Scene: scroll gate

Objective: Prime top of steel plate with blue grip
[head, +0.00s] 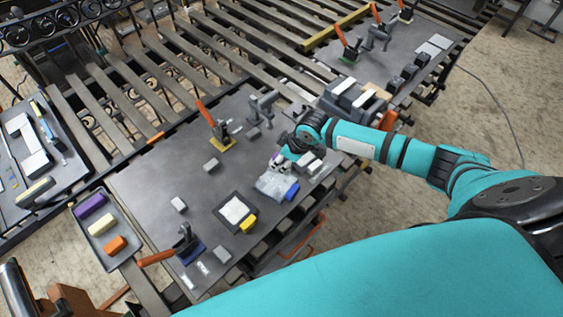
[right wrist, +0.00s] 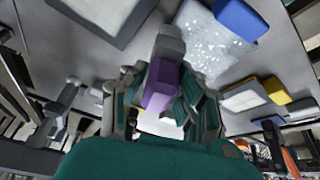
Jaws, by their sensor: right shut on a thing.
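The steel plate (head: 273,184) is pale, speckled and shiny, with a blue grip (head: 292,191) at its right end. It lies flat on the dark work table. My right gripper (head: 279,161) is shut on a block with a purple part, just behind the plate in the head view. In the right wrist view the held block (right wrist: 160,86) shows a purple body and a grey end between the fingers. The plate (right wrist: 208,48) and its blue grip (right wrist: 240,18) lie beyond it at upper right. I cannot tell whether the block touches the plate. My left gripper is not in view.
A pale plate (head: 235,210) with a yellow grip (head: 248,224) sits in a dark frame to the left. Orange-handled clamps (head: 222,128) stand on the table. A tray (head: 93,244) with purple, cream and orange blocks is at far left. The table's middle left is mostly clear.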

